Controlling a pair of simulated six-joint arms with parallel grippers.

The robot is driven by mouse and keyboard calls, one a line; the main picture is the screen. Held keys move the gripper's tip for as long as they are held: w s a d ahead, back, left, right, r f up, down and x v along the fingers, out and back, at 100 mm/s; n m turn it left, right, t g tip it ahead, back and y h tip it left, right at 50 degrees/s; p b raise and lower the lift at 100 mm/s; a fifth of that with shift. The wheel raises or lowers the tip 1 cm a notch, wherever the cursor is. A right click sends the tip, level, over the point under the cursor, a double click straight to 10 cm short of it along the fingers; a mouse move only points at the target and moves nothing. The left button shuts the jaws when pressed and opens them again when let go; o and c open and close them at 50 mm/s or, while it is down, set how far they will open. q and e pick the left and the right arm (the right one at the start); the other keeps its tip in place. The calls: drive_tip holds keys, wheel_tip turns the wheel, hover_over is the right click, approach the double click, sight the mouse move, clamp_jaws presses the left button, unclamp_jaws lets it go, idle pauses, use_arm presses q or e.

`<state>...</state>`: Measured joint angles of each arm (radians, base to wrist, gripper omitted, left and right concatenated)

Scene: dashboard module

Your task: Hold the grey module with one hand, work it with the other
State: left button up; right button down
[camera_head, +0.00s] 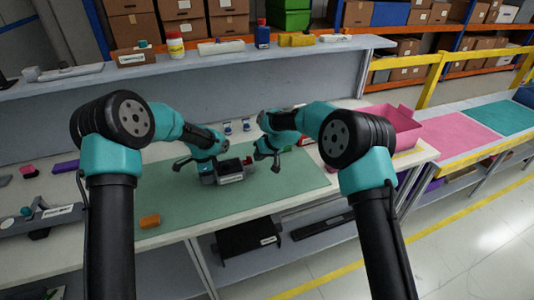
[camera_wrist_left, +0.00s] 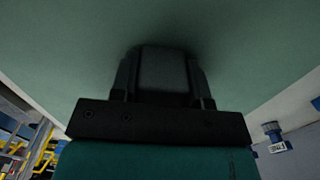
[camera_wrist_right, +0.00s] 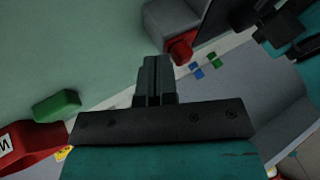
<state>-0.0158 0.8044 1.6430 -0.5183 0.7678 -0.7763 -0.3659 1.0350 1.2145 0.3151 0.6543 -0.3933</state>
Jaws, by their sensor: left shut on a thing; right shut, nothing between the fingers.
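The grey module (camera_head: 230,173) is a small dark box with a pale label, held at the middle of the green mat (camera_head: 175,195). My left gripper (camera_head: 207,176) is shut on its left side; in the left wrist view a dark piece of the module (camera_wrist_left: 163,75) fills the space between the fingers. A red knob (camera_wrist_right: 181,47) juts from the module, with small blue (camera_wrist_right: 197,72) and green (camera_wrist_right: 214,60) parts close by. My right gripper (camera_head: 275,164) is shut and empty, to the right of the module and apart from it. Its closed fingertips (camera_wrist_right: 155,80) point near the red knob.
An orange block (camera_head: 150,221) lies at the mat's front left edge. A pink bin (camera_head: 405,130) stands at the right. A dark tray-like part (camera_head: 42,218) lies at the left. A green block (camera_wrist_right: 57,105) lies left of the right fingers. The mat's front right is clear.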

sight(250, 158)
drive_tip(key=shift+s+a, duration=0.1)
drive_tip(key=shift+a, duration=0.1)
drive_tip(key=shift+s+a, duration=0.25)
drive_tip(key=shift+a, duration=0.35)
drive_tip(key=shift+s+a, duration=0.25)
drive_tip(key=shift+a, duration=0.35)
drive_tip(key=shift+w+d, duration=0.2)
drive_tip(key=shift+d, duration=0.3)
drive_tip(key=d, duration=0.1)
drive_tip(key=w+d, duration=0.1)
drive_tip(key=d, duration=0.1)
drive_tip(key=shift+w+d+r, duration=0.15)
drive_tip(key=shift+d+r, duration=0.05)
drive_tip(key=shift+r, duration=0.1)
drive_tip(key=v, duration=0.9)
drive_tip(key=shift+r, duration=0.15)
